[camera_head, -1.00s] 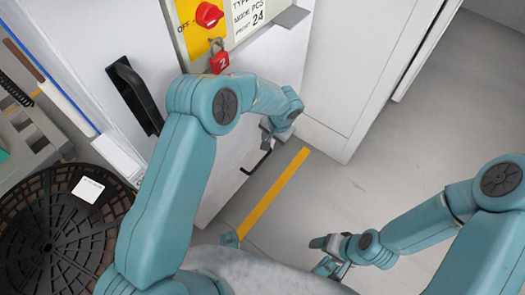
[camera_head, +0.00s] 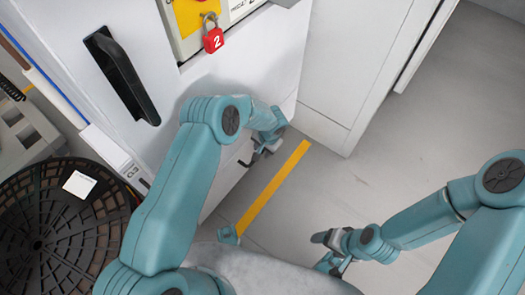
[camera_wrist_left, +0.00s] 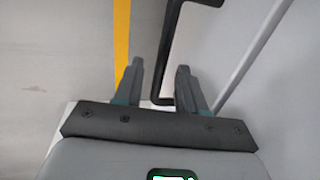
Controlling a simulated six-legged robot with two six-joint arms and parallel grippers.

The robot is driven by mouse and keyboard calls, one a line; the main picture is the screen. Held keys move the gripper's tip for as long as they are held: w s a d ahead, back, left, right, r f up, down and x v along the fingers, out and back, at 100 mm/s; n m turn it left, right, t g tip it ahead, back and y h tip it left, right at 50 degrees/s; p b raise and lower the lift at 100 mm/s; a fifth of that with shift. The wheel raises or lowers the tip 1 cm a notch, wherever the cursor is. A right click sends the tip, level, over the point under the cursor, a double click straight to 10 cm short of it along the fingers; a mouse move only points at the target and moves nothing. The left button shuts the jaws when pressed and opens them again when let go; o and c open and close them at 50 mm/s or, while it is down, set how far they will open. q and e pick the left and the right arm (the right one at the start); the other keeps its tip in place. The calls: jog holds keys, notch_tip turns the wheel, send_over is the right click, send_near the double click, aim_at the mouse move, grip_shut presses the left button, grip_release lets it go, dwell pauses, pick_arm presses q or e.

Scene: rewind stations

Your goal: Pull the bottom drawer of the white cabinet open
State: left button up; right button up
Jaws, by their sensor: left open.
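The white cabinet (camera_head: 262,75) stands at upper left in the head view. A thin black bar handle (camera_head: 243,163) low on its front is partly hidden by my left gripper (camera_head: 262,155). In the left wrist view, my left gripper (camera_wrist_left: 160,85) is open, with the black handle (camera_wrist_left: 167,50) running up from between its two fingers. I cannot tell whether the fingers touch it. The drawer front is mostly hidden by my left arm. My right gripper (camera_head: 328,262) is low over the floor, away from the cabinet, and its jaw state is unclear.
A large black handle (camera_head: 122,75) and a red padlock (camera_head: 212,40) are on the cabinet's upper part. A black reel (camera_head: 60,225) lies at lower left. A yellow floor line (camera_head: 272,190) runs beside the cabinet. Grey floor to the right is clear.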

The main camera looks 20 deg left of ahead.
pick_arm(q)
jog(key=shift+a+f, duration=0.15)
jog(key=shift+f, duration=0.25)
grip_shut()
